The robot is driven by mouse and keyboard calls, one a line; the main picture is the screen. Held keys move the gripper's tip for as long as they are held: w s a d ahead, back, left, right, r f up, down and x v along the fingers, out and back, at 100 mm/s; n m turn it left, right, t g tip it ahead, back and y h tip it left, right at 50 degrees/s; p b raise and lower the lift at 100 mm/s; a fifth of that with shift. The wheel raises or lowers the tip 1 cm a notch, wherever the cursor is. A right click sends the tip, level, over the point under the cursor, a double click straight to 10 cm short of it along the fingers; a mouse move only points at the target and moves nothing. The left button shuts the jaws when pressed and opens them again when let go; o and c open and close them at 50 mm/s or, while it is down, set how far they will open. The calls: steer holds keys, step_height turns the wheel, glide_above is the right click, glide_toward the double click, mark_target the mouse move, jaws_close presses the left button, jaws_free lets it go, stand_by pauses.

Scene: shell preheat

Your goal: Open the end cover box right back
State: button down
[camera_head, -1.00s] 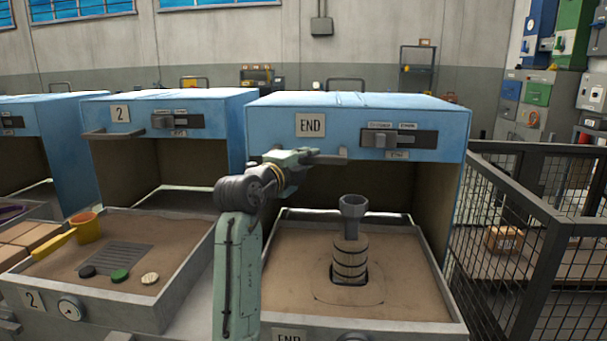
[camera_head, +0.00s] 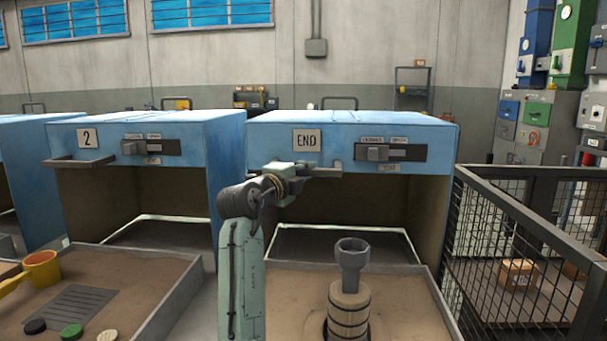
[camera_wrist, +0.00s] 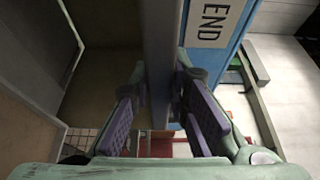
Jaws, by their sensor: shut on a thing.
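The end cover box (camera_head: 270,144) is a blue, open-fronted cover with an END plate and a grey latch panel. It stands at the centre right in the head view, behind the sand tray marked by a grey funnel post. My gripper (camera_wrist: 165,112) is shut on its grey front handle (camera_head: 325,170), below the END plate. In the wrist view the handle (camera_wrist: 159,55) runs between the purple-padded fingers, with the END plate (camera_wrist: 212,22) to its right. In the head view my arm hides the box's lower left front, and the fingertips are hard to make out.
Blue box 2 (camera_head: 75,140) stands to the left, with a gap between. The sand tray (camera_head: 441,305) lies in front, with a banded post and grey funnel cup (camera_head: 352,255) on it. A black mesh fence (camera_head: 520,205) stands close on the right.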

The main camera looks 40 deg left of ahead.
steer(key=c, duration=1.5)
jaws_free()
steer(key=s, duration=0.4)
steer(key=s+d, duration=0.1)
steer(key=s, duration=0.3)
steer(key=s+d, duration=0.1)
steer(key=s, duration=0.3)
